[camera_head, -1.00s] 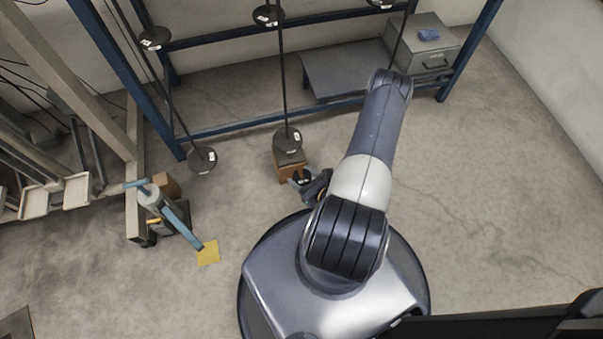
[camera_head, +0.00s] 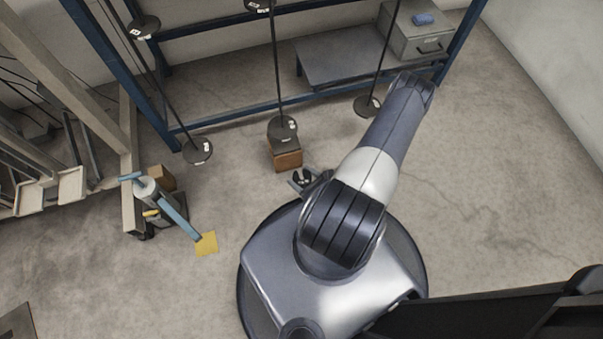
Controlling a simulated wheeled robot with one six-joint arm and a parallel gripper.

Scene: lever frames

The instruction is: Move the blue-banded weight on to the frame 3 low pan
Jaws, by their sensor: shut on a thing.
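My gripper (camera_head: 300,179) is low, in front of the blue rack, at the left of my arm. It is shut on a small dark thing, mostly hidden by the fingers; no blue band shows, so I cannot tell if it is the blue-banded weight. Dark round pans hang on rods from the rack: a left low pan (camera_head: 197,151), a middle low pan (camera_head: 283,128) and a right low pan (camera_head: 367,106). Two higher pans (camera_head: 143,27) (camera_head: 258,4) show at the top. The frame numbers are not readable. My gripper is apart from the pans, nearest the middle low one.
A brown block (camera_head: 288,158) is just below the middle low pan, close to my gripper. A grey bench (camera_head: 340,65) and a grey box (camera_head: 420,42) with a blue item on it stand behind. A blue-handled device (camera_head: 158,200) is at left. Floor at right is clear.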

